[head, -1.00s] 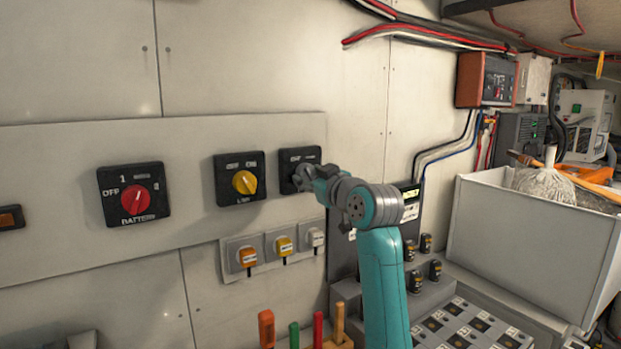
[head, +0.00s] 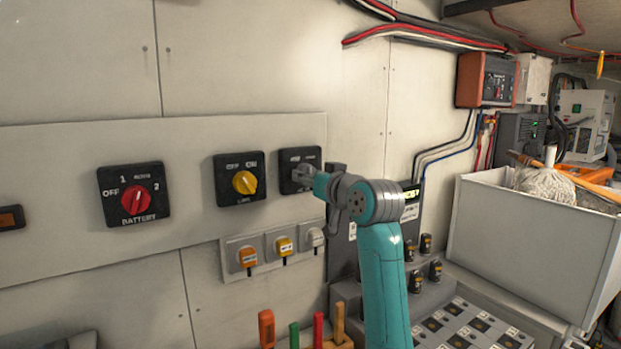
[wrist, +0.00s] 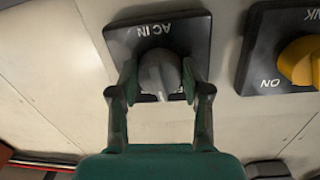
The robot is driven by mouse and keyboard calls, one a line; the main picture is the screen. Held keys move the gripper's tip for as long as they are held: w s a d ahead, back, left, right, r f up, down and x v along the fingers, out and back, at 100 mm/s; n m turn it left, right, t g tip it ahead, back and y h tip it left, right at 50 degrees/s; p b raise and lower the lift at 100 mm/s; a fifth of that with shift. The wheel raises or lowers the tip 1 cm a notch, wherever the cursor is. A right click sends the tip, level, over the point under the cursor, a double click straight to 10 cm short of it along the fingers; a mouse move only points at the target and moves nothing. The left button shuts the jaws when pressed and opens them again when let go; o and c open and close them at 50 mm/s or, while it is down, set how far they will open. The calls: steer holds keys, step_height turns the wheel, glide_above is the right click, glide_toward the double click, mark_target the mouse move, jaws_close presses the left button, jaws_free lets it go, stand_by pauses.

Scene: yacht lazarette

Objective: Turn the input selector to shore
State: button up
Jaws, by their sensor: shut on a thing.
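The input selector is a grey knob (wrist: 158,72) on a black plate (head: 300,158) marked AC IN, at the right end of the wall panel. The lettering is upside down in the wrist view. My gripper (wrist: 159,80) has one finger on each side of the knob and is shut on it. In the head view my gripper (head: 305,172) covers most of the knob. The plate's position marks are largely hidden or too small to read, so I cannot tell where the knob points.
A yellow-knobbed switch (head: 244,182) is close left of the selector, with a red battery switch (head: 136,201) farther left. Small plugs (head: 283,246) sit below. Upright tool handles (head: 318,329) stand under them. A white bin (head: 520,225) is at right.

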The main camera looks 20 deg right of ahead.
steer(key=m, duration=0.6)
steer(key=shift+a+y, duration=0.1)
steer(key=shift+y, duration=0.2)
steer(key=shift+m, duration=0.3)
steer(key=o, duration=1.2)
steer(key=shift+c, duration=0.2)
steer(key=v, duration=1.2)
steer(key=shift+r, duration=0.25)
